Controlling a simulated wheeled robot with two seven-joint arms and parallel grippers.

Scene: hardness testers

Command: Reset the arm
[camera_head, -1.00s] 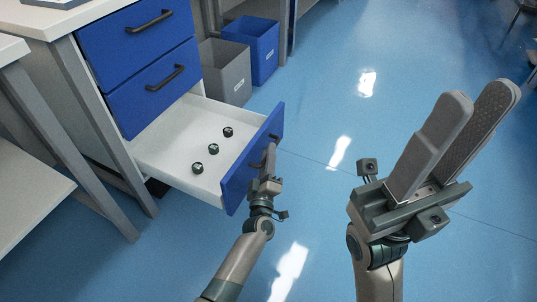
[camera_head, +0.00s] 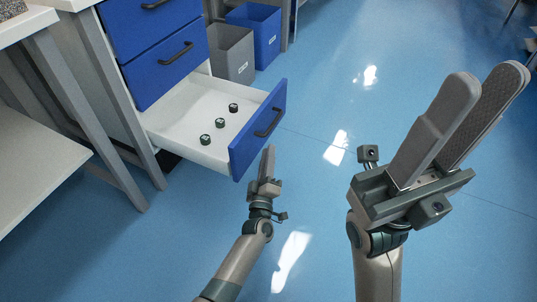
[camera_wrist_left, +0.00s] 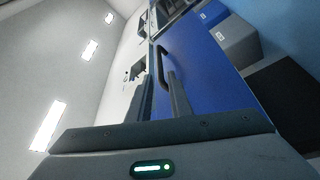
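My left gripper (camera_head: 267,160) is just in front of the open bottom drawer (camera_head: 258,128), apart from its dark handle (camera_head: 270,122). In the left wrist view its two fingers (camera_wrist_left: 166,95) stand a little apart with nothing between them, and the drawer handle (camera_wrist_left: 163,62) shows beyond the tips. My right gripper (camera_head: 487,82) points up at the right of the head view, its fingers apart and empty.
A grey table frame (camera_head: 90,110) is at left. Blue floor is clear on the right.

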